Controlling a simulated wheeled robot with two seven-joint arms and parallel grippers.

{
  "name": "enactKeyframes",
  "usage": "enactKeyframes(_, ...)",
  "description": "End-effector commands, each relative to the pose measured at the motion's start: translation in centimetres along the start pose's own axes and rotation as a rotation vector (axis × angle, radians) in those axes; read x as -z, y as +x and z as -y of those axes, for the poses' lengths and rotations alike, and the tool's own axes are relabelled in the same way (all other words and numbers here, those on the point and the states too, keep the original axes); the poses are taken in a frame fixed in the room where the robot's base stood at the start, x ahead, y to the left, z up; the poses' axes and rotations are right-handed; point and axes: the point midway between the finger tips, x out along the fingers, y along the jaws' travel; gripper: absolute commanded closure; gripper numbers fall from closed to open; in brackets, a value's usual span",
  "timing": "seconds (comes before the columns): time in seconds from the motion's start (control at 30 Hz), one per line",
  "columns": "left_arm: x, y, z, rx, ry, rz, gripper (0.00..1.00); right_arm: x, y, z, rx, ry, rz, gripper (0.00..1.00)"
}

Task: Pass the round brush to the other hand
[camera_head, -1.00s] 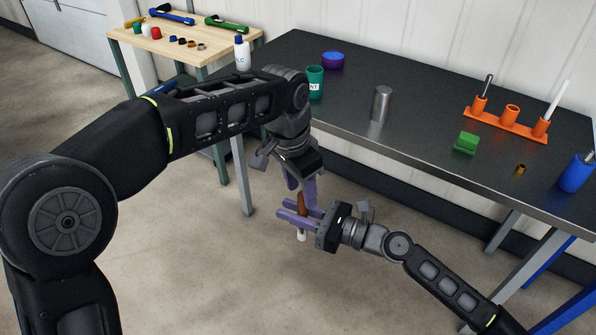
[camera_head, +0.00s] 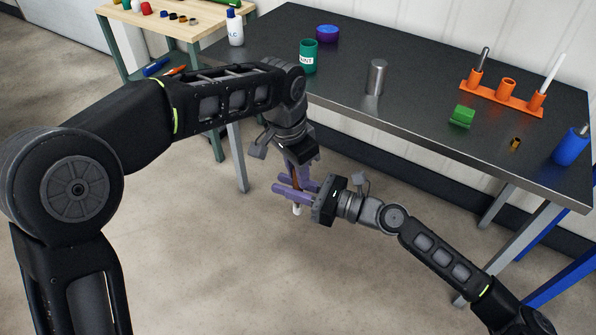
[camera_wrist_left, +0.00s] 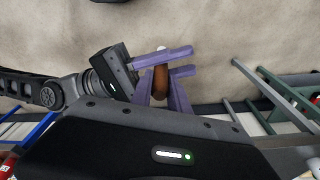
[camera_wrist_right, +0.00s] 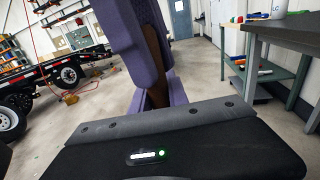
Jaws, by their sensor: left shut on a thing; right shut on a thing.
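The round brush (camera_head: 297,209) is upright in front of the table, with a brown handle and a white lower end. It also shows between purple fingers in the left wrist view (camera_wrist_left: 160,82), and its brown handle shows in the right wrist view (camera_wrist_right: 157,70). My left gripper (camera_head: 299,180) points down and is shut on the brush's upper part. My right gripper (camera_head: 290,191) reaches in from the right, level, and is shut on the brush lower down. The fingers hide most of the handle.
The dark table (camera_head: 420,120) stands behind the grippers. On it are a green cup (camera_head: 308,57), a metal cylinder (camera_head: 375,77), a green block (camera_head: 462,116), an orange holder (camera_head: 505,97) and a blue cup (camera_head: 570,147). A wooden table (camera_head: 190,22) is at the back left. The floor below is clear.

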Motion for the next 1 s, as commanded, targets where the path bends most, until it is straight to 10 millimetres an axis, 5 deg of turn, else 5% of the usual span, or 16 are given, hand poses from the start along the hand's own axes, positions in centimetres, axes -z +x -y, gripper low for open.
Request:
enactKeyframes(0.2, 0.0, -0.02, 0.02, 0.0, 0.0, 0.0, 1.0, 0.0, 0.0, 0.0, 0.0, 0.0, 0.0, 1.0)
enactKeyframes(0.4, 0.01, -0.02, 0.02, 0.0, 0.0, 0.0, 1.0, 0.0, 0.0, 0.0, 0.0, 0.0, 0.0, 1.0)
enactKeyframes(0.43, 0.01, -0.03, 0.02, 0.0, 0.0, -0.001, 1.0, 0.0, 0.0, 0.0, 0.0, 0.0, 0.0, 0.78)
enactKeyframes(0.7, 0.01, -0.03, 0.02, 0.0, 0.0, -0.001, 1.0, 0.0, 0.0, 0.0, 0.0, 0.0, 0.0, 0.56)
enactKeyframes(1.0, 0.01, -0.02, 0.01, 0.0, 0.0, 0.0, 1.0, 0.01, -0.09, 0.02, 0.0, 0.0, 0.0, 0.54)
